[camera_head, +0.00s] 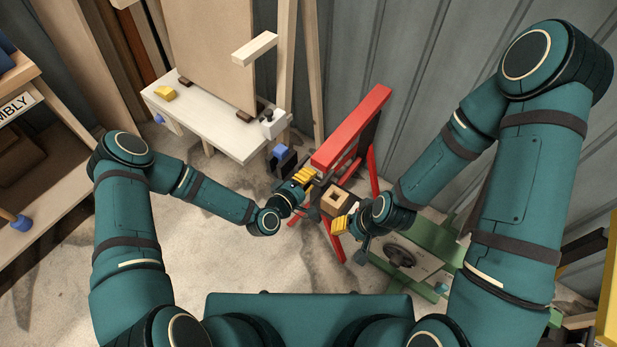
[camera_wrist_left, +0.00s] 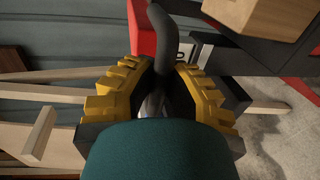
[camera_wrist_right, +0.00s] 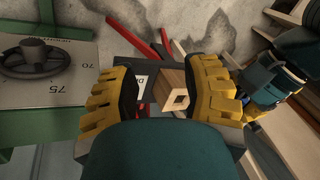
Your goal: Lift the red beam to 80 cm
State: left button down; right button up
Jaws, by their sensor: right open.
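The red beam (camera_head: 352,127) slants across the middle of the head view, above thin red legs. A red part also shows in the left wrist view (camera_wrist_left: 140,32). My left gripper (camera_head: 305,177) is at the beam's near end, with its fingers closed around a dark curved bar (camera_wrist_left: 166,40). My right gripper (camera_head: 343,222) is open below and right of that end. A wooden block with a square hole (camera_head: 335,198) lies near its fingers and shows between them in the right wrist view (camera_wrist_right: 172,93). Whether the fingers touch the block is unclear.
A green stand (camera_head: 425,240) with a dark handwheel (camera_head: 400,256) and a numbered plate is close to my right gripper. A white bench (camera_head: 215,123) with a wooden panel stands behind left. A grey ribbed wall (camera_head: 430,60) closes the back. Floor at front left is clear.

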pick_arm(q)
notch_tip(320, 180, up, 12)
jog(key=p, duration=0.6)
jog(key=shift+f, duration=0.25)
jog(key=c, duration=0.9)
grip_release()
jog(key=shift+f, duration=0.1)
jog(key=shift+c, duration=0.2)
jog(key=v, duration=1.2)
